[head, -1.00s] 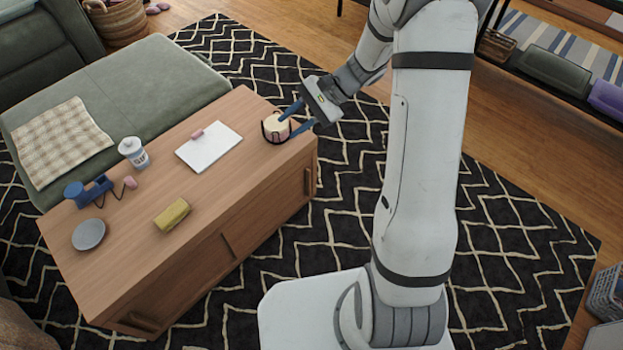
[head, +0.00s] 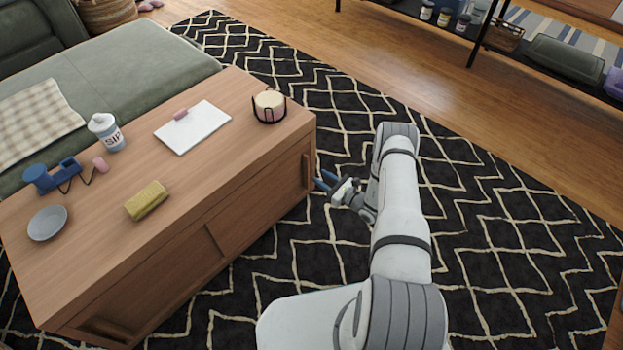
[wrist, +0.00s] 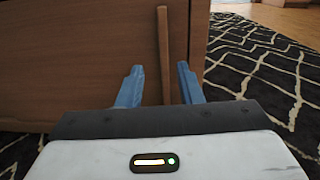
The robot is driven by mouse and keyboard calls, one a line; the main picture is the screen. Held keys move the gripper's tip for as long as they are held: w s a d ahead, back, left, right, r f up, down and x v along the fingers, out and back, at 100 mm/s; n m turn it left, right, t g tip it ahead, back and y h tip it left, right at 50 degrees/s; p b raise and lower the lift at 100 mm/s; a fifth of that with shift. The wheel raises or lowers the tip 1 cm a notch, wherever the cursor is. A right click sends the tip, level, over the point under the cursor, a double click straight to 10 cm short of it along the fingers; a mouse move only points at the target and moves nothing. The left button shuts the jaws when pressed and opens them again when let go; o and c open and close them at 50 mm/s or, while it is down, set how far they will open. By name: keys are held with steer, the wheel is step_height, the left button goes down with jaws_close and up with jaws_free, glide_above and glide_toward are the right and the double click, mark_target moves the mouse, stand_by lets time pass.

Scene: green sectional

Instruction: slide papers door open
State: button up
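A low wooden cabinet (head: 170,215) has two sliding door panels along its front. The right door (head: 258,207) has a vertical wooden handle (head: 306,170) near its right end, and this also shows in the wrist view (wrist: 164,50). The left door (head: 145,281) has a handle (head: 104,328) low at its left end. No label shows which is the papers door. My gripper (head: 321,180) is open in front of the right handle. In the wrist view its blue fingers (wrist: 160,76) lie on either side of the handle, with gaps; contact cannot be told.
On the cabinet top stand a candle in a wire holder (head: 269,106), a white pad (head: 194,128), a yellow block (head: 147,200), a cup (head: 107,132), a blue dispenser (head: 50,176) and a grey plate (head: 47,222). The patterned rug (head: 500,230) is open to the right.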

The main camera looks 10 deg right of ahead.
steer(key=w+a+f+b, duration=0.2)
steer(key=w+a, duration=0.2)
steer(key=w, duration=0.1)
steer(key=shift+w+m+t+h+b, duration=0.3)
steer(key=shift+w+m+h, duration=0.1)
steer(key=shift+f, duration=0.1)
steer(key=shift+c, duration=0.5)
steer(key=c, duration=0.6)
steer(key=shift+d, duration=0.1)
jaws_close()
steer(key=shift+s+d, duration=0.15)
